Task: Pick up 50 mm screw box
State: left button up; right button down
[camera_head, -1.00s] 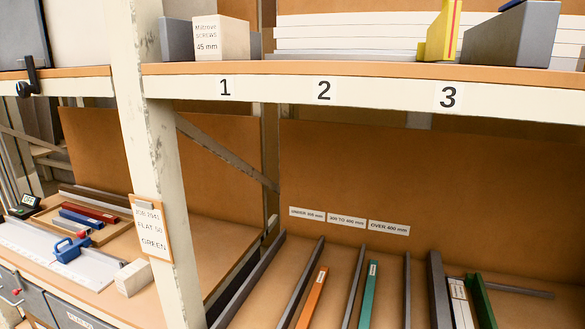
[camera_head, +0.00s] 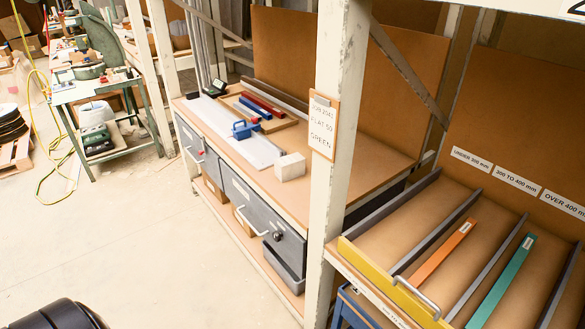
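A small pale box (camera_head: 290,166) sits on the wooden workbench (camera_head: 313,201), near its front edge and just left of the cream post. No size label can be read on it, so I cannot tell whether it is the 50 mm screw box. Neither of my grippers shows in the head view. A black rounded part at the bottom left looks like part of my own body.
A blue tool (camera_head: 244,129) stands on a pale plate (camera_head: 235,132) beside the box. Grey drawers (camera_head: 262,217) are below. A cream post (camera_head: 340,150) with a job card (camera_head: 323,127) separates the bench from a divided rack (camera_head: 393,282).

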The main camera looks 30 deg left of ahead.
aim_at(286, 168)
jog(key=z, duration=0.3)
jog(key=j+z, duration=0.35)
jog(key=j, duration=0.4)
jog(key=k+j+z, duration=0.15)
jog(key=j+z, duration=0.25)
jog(key=j, duration=0.3)
